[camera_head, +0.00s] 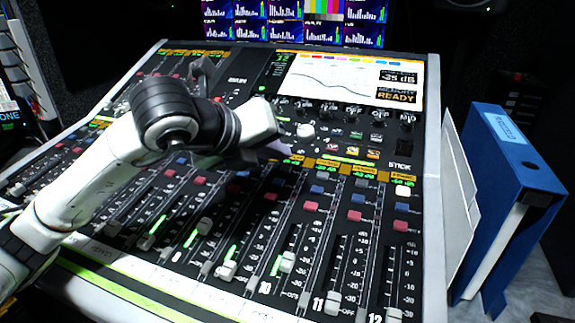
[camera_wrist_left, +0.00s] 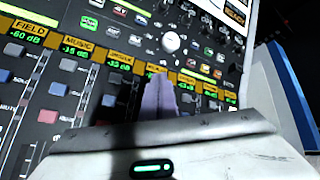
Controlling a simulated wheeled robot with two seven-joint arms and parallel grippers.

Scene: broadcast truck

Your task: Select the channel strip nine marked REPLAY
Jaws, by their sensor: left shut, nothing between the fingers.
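The mixing console shows numbers 10, 11 and 12 along the front of its right strips. Counting left from 12, strip nine's label (camera_head: 293,160) is just right of my left gripper (camera_head: 277,148). In the left wrist view, the shut, empty purple-grey fingers (camera_wrist_left: 160,97) are over the upper strips, their tips just below a partly hidden yellow label (camera_wrist_left: 155,68). I cannot read REPLAY on it. The button under that label is hidden by the fingers, and I cannot tell whether they touch the panel. My right gripper is not in view.
Faders (camera_head: 287,262) stand up along the strips. Knobs (camera_head: 306,130) and a display (camera_head: 350,80) lie behind the labels. A blue binder (camera_head: 505,190) stands right of the console.

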